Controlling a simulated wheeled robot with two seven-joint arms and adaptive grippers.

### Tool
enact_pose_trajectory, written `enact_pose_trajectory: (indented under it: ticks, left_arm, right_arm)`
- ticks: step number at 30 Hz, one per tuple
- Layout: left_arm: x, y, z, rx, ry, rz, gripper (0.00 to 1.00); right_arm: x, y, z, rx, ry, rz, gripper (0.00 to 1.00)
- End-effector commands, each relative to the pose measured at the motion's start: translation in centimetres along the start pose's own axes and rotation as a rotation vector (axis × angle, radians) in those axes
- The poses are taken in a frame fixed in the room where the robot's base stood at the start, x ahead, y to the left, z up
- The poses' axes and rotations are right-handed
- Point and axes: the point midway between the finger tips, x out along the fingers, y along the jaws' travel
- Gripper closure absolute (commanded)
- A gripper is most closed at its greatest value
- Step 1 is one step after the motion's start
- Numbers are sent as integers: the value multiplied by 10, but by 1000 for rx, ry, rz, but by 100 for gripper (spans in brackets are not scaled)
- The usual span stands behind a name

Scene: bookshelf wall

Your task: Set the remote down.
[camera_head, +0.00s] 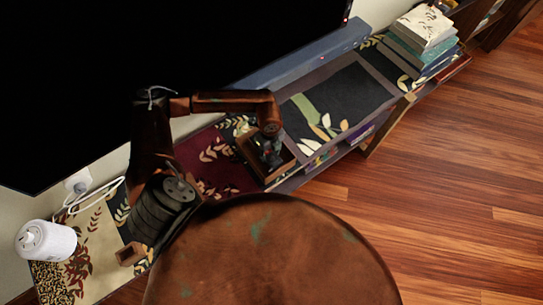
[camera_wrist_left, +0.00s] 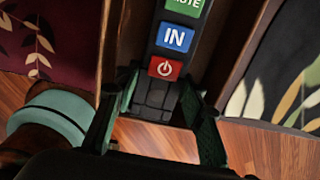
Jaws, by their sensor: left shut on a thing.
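The remote (camera_wrist_left: 172,50) is dark with a green, a blue "IN" and a red power button, and it shows in the left wrist view. My left gripper (camera_wrist_left: 158,92) is shut on its near end, one finger on each side. Brown wooden walls of a tray (camera_wrist_left: 239,60) stand on both sides of the remote. In the head view my left gripper (camera_head: 271,150) is over the small wooden tray (camera_head: 250,155) on the low shelf. The remote is too small and covered there to make out clearly. Whether the remote touches the tray floor cannot be told. My right gripper is not in view.
The low shelf (camera_head: 340,105) has patterned panels. Stacked books (camera_head: 424,32) stand at its far right end. A white cylinder device (camera_head: 45,241) with a cable sits at the left. A large black screen (camera_head: 150,60) hangs behind. Open wood floor (camera_head: 440,190) lies to the right.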

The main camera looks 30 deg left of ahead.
Motion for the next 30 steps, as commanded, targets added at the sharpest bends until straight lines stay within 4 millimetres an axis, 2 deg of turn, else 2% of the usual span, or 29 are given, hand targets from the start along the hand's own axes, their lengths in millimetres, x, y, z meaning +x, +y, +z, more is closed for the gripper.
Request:
enact_pose_trajectory:
  ticks: [8,15,26,27,30]
  left_arm:
    - [17,-12,8,0,1,0,91]
    - [47,-12,8,1,0,0,91]
    - [51,-12,8,1,1,0,91]
    - [50,-12,8,1,1,0,60]
    - [50,-12,8,1,1,0,53]
  right_arm:
    - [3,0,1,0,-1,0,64]
    - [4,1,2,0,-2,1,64]
    - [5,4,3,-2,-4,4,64]
    - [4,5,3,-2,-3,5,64]
    - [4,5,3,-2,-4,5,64]
